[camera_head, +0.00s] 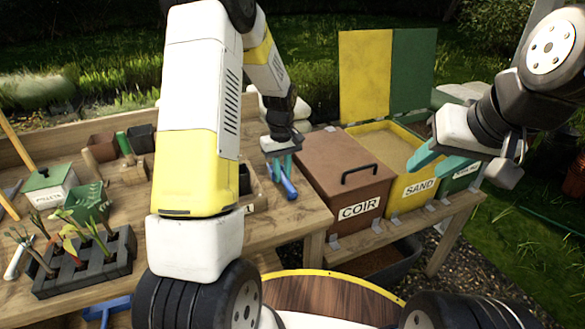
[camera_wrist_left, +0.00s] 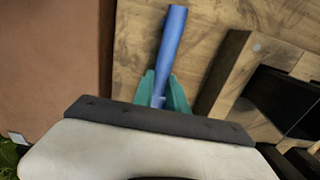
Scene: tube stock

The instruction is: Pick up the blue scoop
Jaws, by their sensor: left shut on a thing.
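The blue scoop (camera_head: 287,184) is near the right end of the wooden bench, beside the brown COIR box. Its blue handle (camera_wrist_left: 171,42) points away from the gripper in the left wrist view; the rest is hidden by the gripper. My left gripper (camera_head: 281,164) points down with its teal fingers (camera_wrist_left: 163,96) shut on the scoop. I cannot tell whether the scoop touches the bench. My right gripper (camera_head: 438,164) is open and empty in the air, in front of the yellow SAND box.
The COIR box (camera_head: 318,165) has a closed lid with a black handle. The open SAND box (camera_head: 411,191) stands right of it. A wooden tray (camera_wrist_left: 226,75) lies close to the scoop.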

